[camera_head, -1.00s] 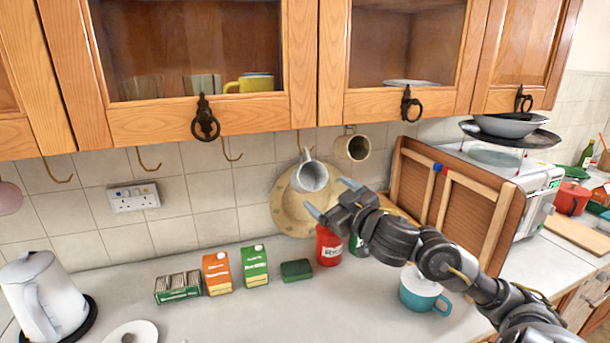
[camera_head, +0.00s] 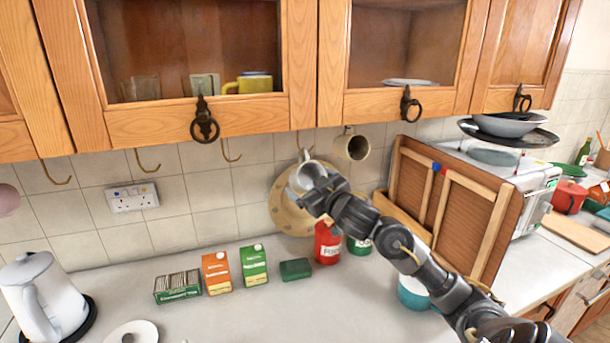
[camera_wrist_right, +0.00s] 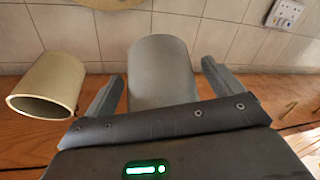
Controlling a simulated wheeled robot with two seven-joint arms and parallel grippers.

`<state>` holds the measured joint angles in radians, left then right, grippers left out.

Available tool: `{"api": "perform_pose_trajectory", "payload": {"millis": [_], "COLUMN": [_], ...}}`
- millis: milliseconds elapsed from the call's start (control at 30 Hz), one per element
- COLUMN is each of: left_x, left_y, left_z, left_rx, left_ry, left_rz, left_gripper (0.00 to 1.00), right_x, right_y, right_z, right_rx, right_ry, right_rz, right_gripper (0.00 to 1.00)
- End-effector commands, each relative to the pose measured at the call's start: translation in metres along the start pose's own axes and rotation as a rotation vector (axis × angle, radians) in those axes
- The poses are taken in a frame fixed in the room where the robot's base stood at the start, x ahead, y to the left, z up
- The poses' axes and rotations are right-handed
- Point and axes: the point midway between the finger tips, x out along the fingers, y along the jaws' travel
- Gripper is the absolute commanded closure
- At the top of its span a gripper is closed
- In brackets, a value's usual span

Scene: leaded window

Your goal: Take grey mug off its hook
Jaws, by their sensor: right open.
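The grey mug (camera_head: 304,171) hangs from a hook under the wall cabinet in the head view, in front of a round tan board. My right gripper (camera_head: 311,188) is at the mug and hides its lower part. In the right wrist view, the grey mug (camera_wrist_right: 161,72) lies between the two spread fingers of my right gripper (camera_wrist_right: 160,88). The fingers are open on either side of it, with a gap visible on the right; on the left I cannot tell if they touch. My left gripper is out of view.
A beige mug (camera_head: 351,146) hangs just right of the grey one, close beside a finger in the wrist view (camera_wrist_right: 50,84). The cabinet (camera_head: 240,118) is just above. A red canister (camera_head: 327,243) and teal mug (camera_head: 412,293) stand below.

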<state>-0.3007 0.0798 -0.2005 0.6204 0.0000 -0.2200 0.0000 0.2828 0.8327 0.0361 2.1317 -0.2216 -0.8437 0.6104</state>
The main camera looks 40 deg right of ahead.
Motion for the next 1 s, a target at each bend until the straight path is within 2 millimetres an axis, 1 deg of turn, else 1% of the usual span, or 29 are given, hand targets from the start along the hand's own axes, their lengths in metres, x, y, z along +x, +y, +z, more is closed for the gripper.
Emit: {"api": "perform_pose_trajectory", "payload": {"millis": [133,167,500,600,867,1000], "left_x": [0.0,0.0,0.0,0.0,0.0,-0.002], "left_y": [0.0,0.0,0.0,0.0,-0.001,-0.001], "left_z": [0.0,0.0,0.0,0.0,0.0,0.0], "left_rx": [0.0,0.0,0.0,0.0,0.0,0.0], "left_ry": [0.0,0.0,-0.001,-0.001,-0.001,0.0], "left_rz": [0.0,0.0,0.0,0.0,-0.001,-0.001], "left_gripper": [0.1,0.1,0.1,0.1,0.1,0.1], "right_x": [0.0,0.0,0.0,-0.001,-0.001,0.0], "right_y": [0.0,0.0,0.0,0.001,0.001,0.004], "right_z": [0.0,0.0,0.0,-0.001,-0.002,-0.01], "right_rx": [0.0,0.0,0.0,0.0,0.0,-0.001], "right_ry": [0.0,0.0,0.0,0.002,0.002,0.003], "right_rz": [0.0,0.0,0.0,0.001,0.001,0.002], "right_gripper": [0.08,0.09,0.54,0.65,0.65,0.65]}}
